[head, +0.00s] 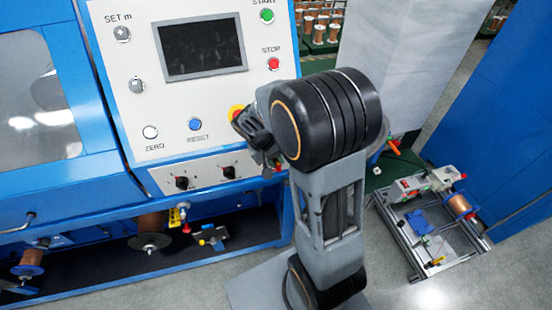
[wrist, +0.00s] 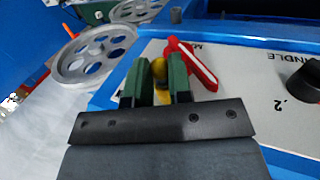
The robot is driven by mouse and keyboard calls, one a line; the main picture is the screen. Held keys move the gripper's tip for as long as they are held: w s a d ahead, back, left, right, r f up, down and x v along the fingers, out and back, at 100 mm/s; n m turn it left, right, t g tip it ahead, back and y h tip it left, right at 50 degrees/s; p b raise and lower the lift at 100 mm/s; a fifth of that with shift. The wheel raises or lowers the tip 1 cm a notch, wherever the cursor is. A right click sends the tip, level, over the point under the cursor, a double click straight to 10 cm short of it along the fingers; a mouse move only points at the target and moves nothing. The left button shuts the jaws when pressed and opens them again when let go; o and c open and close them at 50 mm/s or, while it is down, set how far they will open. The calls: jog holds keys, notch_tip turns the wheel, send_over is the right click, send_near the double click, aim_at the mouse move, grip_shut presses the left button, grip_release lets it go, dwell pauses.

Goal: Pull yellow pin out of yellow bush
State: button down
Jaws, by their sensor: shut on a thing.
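In the wrist view, my gripper (wrist: 159,80) has its two green-padded fingers closed around a yellow rounded piece, which I take to be the yellow pin (wrist: 160,68). A red piece with a white stripe (wrist: 195,65) lies close to the right finger. In the head view, my own arm hides most of the gripper, at the right edge of the control panel (head: 180,110).
Grey spoked pulleys (wrist: 92,52) stand left of the gripper in the wrist view, with a red-orange lever (wrist: 72,30) beside them. A black knob (wrist: 305,82) is on the panel at right. A framed cart (head: 430,260) with a copper spool stands right in the head view.

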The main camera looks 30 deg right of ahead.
jog(key=shift+s, duration=0.1)
jog(key=shift+s+a, duration=0.1)
jog(key=shift+s, duration=0.2)
jog(key=shift+s+a+b, duration=0.15)
jog(key=shift+s+b, duration=0.05)
jog(key=shift+s, duration=0.55)
jog(key=shift+s+a+b, duration=0.15)
jog(key=shift+s, duration=0.55)
dwell(0.6)
jog(key=shift+s, duration=0.3)
jog(key=shift+s+a, duration=0.25)
jog(key=shift+s, duration=0.75)
jog(key=shift+s+a, duration=0.2)
jog(key=shift+s, duration=0.75)
